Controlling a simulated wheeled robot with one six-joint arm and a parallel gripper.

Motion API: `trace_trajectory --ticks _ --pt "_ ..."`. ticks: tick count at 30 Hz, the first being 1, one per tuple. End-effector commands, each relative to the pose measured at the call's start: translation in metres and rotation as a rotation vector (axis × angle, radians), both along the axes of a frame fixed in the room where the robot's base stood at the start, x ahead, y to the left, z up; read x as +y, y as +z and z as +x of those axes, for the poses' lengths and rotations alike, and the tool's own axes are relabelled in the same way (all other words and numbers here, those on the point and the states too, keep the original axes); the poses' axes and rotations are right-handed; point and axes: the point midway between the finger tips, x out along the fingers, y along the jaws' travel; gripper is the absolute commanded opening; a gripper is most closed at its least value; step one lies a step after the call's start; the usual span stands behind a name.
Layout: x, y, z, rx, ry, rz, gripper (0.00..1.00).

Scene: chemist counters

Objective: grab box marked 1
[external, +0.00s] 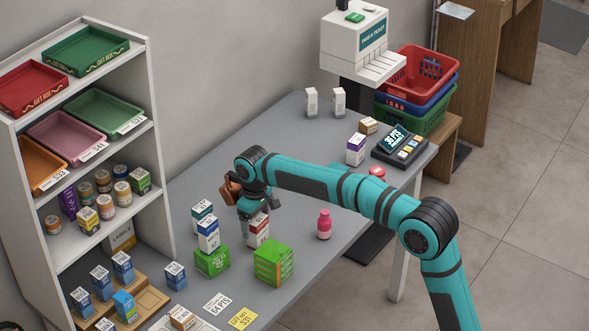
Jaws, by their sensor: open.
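No marking that I can read as a lone "1" shows on any box; the labels are too small to tell. My gripper (254,205) points down over the grey counter (312,273), just above a red and white box (258,231). Its jaws are open and partly hide that box's top; I cannot tell whether they touch it. A blue and white box (208,236) and a teal and white box (202,214) stand to its left. A green box (212,262) sits in front of these, and a larger green box (273,263) sits at front right.
A pink bottle (324,224) stands right of the boxes. A purple and white box (356,149) and a card terminal (400,146) stand farther back. A white shelf (156,130) with trays borders the left. The counter's middle right is clear.

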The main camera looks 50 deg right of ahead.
Motion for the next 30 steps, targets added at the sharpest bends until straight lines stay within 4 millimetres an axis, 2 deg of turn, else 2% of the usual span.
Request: trace_trajectory --ticks 7,15,23,30 --pt "-0.002 -0.032 -0.002 0.001 0.000 0.000 0.82" --pt "-0.002 -0.036 -0.001 -0.001 0.000 0.000 0.82" --pt "-0.002 -0.036 -0.001 0.000 0.000 0.000 0.32" --pt "-0.002 -0.035 -0.001 -0.001 0.000 0.000 0.32"
